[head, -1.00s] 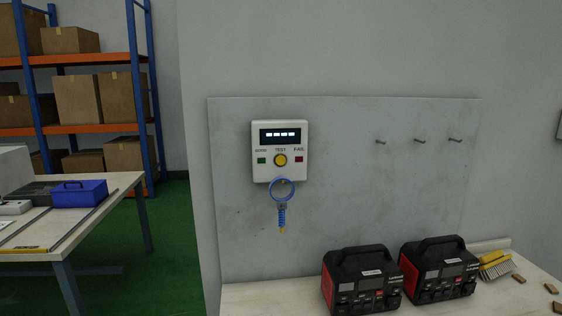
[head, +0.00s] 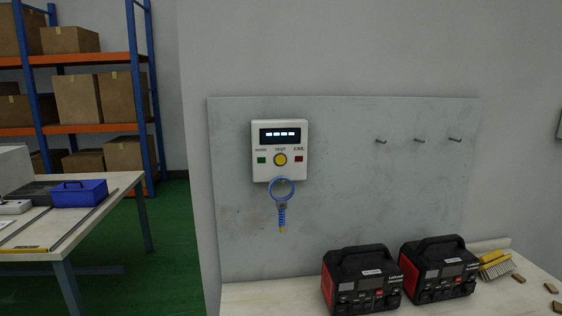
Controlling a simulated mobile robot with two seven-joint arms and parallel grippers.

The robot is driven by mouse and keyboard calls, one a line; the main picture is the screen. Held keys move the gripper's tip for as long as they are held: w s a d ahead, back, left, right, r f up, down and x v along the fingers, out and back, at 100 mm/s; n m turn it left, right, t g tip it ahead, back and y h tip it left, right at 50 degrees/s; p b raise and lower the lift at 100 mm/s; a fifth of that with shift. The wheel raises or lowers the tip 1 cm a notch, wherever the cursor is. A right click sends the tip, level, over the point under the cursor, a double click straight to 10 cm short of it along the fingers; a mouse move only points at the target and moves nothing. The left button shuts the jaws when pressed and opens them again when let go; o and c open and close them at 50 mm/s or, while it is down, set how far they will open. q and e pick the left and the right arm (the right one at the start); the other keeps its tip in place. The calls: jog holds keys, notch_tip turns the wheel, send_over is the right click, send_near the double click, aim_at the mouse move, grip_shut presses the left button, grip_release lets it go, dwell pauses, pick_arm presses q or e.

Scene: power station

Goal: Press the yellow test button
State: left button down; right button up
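The yellow test button (head: 280,160) is round and sits in the middle of a white test box (head: 259,177) on a grey wall panel. The word TEST stands above it. A green square (head: 262,160) is to its left and a red square (head: 299,159) under FAIL is to its right. A dark display (head: 280,136) with a row of light dashes is at the top of the box. A blue ring with a coiled cord (head: 282,215) hangs under the box. Neither of my grippers shows in the head view.
Two black and red power units (head: 362,280) (head: 439,269) stand on a light bench below the panel, with a yellow brush (head: 496,264) to their right. Three hooks (head: 419,140) stick out of the panel. A table with a blue toolbox (head: 79,193) is at left.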

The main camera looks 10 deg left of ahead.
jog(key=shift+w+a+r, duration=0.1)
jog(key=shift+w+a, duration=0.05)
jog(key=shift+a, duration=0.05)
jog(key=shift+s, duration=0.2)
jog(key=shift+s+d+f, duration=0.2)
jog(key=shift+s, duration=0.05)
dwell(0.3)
